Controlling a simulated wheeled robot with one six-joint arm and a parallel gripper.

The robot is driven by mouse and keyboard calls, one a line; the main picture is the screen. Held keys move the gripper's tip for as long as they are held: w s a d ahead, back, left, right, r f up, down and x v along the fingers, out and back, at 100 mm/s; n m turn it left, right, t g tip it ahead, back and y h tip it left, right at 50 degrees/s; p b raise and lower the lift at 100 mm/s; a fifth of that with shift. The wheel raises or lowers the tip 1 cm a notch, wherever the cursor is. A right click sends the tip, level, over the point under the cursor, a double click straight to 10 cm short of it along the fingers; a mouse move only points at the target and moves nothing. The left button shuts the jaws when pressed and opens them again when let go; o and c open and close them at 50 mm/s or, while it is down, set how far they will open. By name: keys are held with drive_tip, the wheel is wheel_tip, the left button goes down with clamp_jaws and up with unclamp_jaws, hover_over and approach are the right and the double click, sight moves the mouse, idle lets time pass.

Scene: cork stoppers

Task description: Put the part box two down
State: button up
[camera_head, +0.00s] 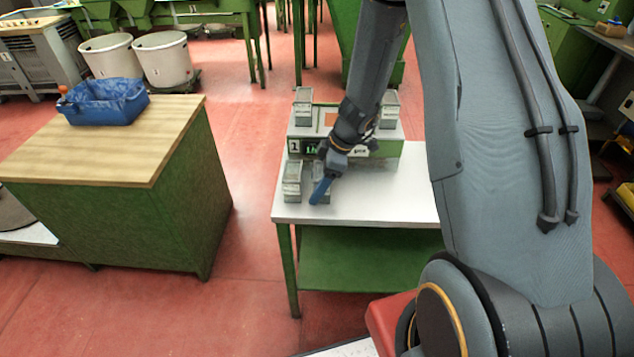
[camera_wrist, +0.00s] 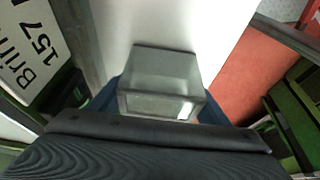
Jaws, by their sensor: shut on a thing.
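A grey, see-through part box (camera_wrist: 165,68) sits between the blue fingers of my gripper (camera_wrist: 160,98) in the wrist view. My gripper (camera_head: 320,190) is shut on it, over the front left of the white-topped table (camera_head: 380,205). In the head view the fingers and wrist hide much of this box (camera_head: 326,198). It is low, close to the tabletop; I cannot tell whether it touches. A similar grey box (camera_head: 292,182) stands on the table just left of my gripper. I see no label that tells which box is number two.
A green machine (camera_head: 378,149) with a "1" sign stands behind my gripper. Grey boxes (camera_head: 303,107) (camera_head: 389,110) are on its top. A wood-topped green cabinet (camera_head: 120,150) with a blue bin (camera_head: 103,100) is at left. The tabletop right of my gripper is clear.

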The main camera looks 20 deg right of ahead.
drive_tip(key=shift+f, duration=0.15)
drive_tip(key=o, duration=1.2)
drive_tip(key=shift+c, duration=0.2)
drive_tip(key=shift+r, duration=0.25)
drive_tip(key=b+v, duration=0.2)
drive_tip(key=v, duration=0.9)
drive_tip(key=s+a+r+m+h, duration=0.1)
drive_tip(key=s+r+m+h, duration=0.1)
drive_tip(key=s+m, duration=0.5)
drive_tip(key=s+a+r+m+h, duration=0.1)
drive_tip(key=s+r+m+h, duration=0.1)
drive_tip(key=s+m, duration=0.5)
drive_tip(key=s+r, duration=0.1)
drive_tip(key=s, duration=0.1)
drive_tip(key=shift+s+r, duration=0.2)
drive_tip(key=shift+s, duration=0.15)
